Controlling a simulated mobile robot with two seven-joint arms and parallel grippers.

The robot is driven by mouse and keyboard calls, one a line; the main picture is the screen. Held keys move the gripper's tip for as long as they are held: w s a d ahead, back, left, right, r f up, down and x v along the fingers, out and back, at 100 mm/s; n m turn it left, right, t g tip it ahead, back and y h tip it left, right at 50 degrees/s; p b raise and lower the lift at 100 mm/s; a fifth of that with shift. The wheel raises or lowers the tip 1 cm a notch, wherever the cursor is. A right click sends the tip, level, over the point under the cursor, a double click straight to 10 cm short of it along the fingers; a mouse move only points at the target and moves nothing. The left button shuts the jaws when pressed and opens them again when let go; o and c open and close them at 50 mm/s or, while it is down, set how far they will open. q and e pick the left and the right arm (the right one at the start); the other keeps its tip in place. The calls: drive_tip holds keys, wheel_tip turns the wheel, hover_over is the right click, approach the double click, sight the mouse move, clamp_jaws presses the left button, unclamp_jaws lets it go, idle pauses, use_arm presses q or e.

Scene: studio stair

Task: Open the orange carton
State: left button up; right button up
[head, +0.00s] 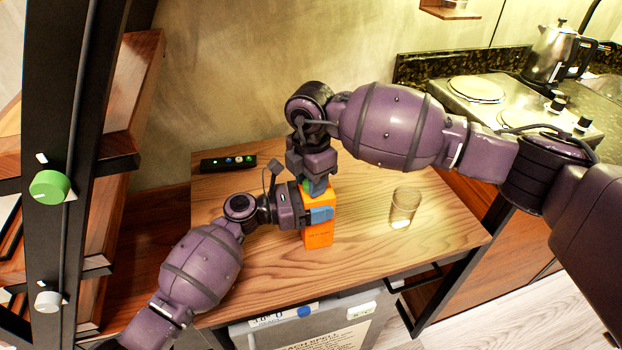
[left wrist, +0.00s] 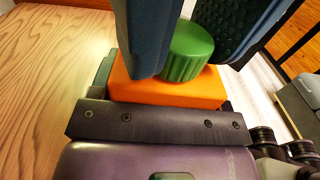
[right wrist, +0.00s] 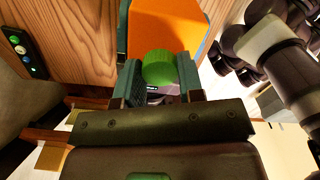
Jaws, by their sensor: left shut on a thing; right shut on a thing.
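The orange carton (head: 319,236) stands on the wooden table. My left gripper (head: 318,214) is shut on its body from the left, with a blue finger across the near face. The green cap (left wrist: 189,52) is at the carton's top in the left wrist view. My right gripper (head: 314,186) reaches down from above and is shut on the cap, which also shows between its two fingers in the right wrist view (right wrist: 159,68). In the head view the cap is mostly hidden by the right gripper. I cannot tell whether the cap is loose or seated.
A clear glass (head: 404,205) stands on the table (head: 440,230) to the right of the carton. A black remote (head: 228,163) with coloured buttons lies at the back left. A stove with a metal kettle (head: 550,55) is at the back right. The table's front right is clear.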

drive_tip(key=n, duration=0.3)
drive_tip(key=o, duration=1)
drive_tip(key=shift+r, duration=0.1)
drive_tip(key=shift+r, duration=2.2)
drive_tip(key=shift+c, duration=0.3)
drive_tip(key=shift+r+m, duration=1)
drive_tip(key=shift+r, duration=0.5)
drive_tip(key=shift+f, duration=3.8)
